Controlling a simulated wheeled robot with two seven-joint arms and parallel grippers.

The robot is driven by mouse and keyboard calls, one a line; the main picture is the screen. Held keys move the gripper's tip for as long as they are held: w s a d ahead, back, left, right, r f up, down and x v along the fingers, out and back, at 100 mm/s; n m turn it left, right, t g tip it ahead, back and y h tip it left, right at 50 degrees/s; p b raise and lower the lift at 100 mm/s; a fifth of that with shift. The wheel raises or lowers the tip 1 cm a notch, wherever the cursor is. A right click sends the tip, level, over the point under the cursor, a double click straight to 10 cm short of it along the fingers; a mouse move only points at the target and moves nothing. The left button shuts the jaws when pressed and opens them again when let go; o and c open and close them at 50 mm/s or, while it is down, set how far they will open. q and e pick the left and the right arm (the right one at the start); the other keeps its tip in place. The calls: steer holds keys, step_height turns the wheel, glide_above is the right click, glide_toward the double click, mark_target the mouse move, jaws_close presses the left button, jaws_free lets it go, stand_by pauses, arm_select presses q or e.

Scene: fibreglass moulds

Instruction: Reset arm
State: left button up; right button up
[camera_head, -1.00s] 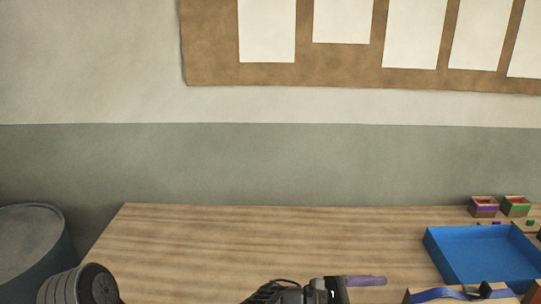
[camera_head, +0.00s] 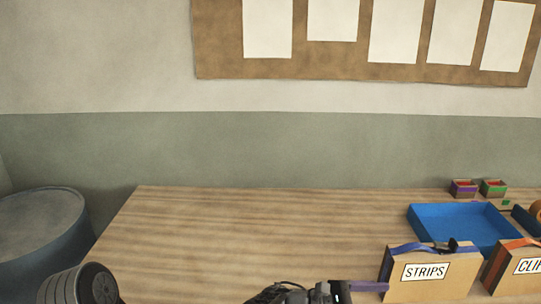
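My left gripper (camera_head: 322,292) is at the bottom centre of the head view, dark and pointing right, cut off by the lower edge. A thin purple piece (camera_head: 368,286) sticks out of its tip to the right, and the gripper appears shut on it. The fingers are only partly visible. A grey ribbed cylinder (camera_head: 78,285), part of my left arm, shows at the lower left. My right gripper is not in view.
A wooden table (camera_head: 230,225) has clear room at left and centre. At right stand a box labelled STRIPS (camera_head: 430,284), another partly cut-off labelled box (camera_head: 515,280), a blue tray (camera_head: 430,222) and small boxes (camera_head: 464,187). A barrel (camera_head: 45,215) stands left.

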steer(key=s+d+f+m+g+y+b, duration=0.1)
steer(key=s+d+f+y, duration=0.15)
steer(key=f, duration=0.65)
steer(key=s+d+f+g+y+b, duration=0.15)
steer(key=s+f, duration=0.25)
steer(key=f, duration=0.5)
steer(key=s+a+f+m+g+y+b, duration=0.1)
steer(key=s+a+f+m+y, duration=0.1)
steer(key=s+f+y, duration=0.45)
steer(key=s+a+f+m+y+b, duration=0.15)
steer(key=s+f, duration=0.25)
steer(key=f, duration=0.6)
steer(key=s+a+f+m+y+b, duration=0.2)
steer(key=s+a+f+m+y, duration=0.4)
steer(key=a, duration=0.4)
arm_select(q)
step_height(320, 180, down, 9)
steer(key=w+b, duration=0.1)
steer(key=b, duration=0.1)
steer(key=shift+w+d+f+b, duration=0.15)
steer(key=shift+w+d+b, duration=0.05)
steer(key=shift+b, duration=0.15)
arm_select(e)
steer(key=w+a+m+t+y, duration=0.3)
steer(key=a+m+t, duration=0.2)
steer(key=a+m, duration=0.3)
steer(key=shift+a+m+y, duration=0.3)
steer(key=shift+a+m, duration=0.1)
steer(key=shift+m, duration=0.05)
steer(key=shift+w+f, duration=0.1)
